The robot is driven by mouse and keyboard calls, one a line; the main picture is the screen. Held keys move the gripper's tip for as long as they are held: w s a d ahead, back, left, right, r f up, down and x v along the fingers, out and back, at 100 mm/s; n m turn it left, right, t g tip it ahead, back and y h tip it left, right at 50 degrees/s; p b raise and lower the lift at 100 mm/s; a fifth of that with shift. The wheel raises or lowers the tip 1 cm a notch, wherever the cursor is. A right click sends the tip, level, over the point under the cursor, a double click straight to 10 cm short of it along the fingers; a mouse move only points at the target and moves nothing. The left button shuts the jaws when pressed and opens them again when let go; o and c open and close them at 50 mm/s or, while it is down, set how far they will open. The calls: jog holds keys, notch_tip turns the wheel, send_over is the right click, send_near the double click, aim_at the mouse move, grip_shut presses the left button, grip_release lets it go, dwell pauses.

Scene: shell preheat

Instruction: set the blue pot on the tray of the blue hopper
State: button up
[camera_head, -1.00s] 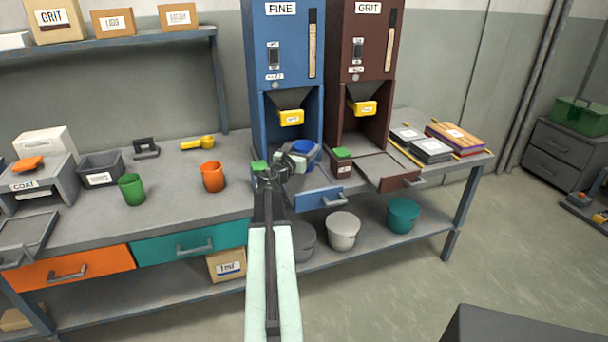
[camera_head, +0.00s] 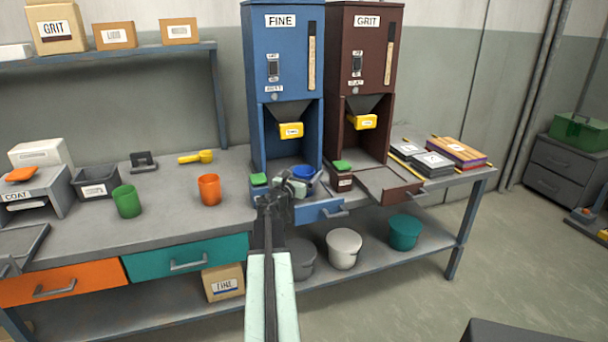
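The blue pot (camera_head: 304,171) is low in front of the opening of the blue hopper (camera_head: 283,60), which is labelled FINE. It is over or on the hopper's tray (camera_head: 319,208); I cannot tell whether its base touches. My gripper (camera_head: 296,186) is at the pot's near side and appears shut on it. The gripper and wrist hide the pot's lower part and much of the tray. The hopper's yellow spout (camera_head: 291,130) is above the pot.
A green-topped block (camera_head: 259,180) is close left of my gripper and another (camera_head: 342,167) is to the right. The brown GRIT hopper (camera_head: 363,60) stands alongside. An orange cup (camera_head: 209,190) and a green cup (camera_head: 127,201) stand on the bench (camera_head: 165,220) to the left.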

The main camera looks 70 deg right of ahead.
jog(key=shift+r, duration=0.15)
jog(key=shift+a, duration=0.3)
jog(key=a, duration=0.7)
jog(key=w+a, duration=0.1)
jog(key=a, duration=0.3)
jog(key=shift+w+a, duration=0.1)
jog(key=shift+a, duration=0.1)
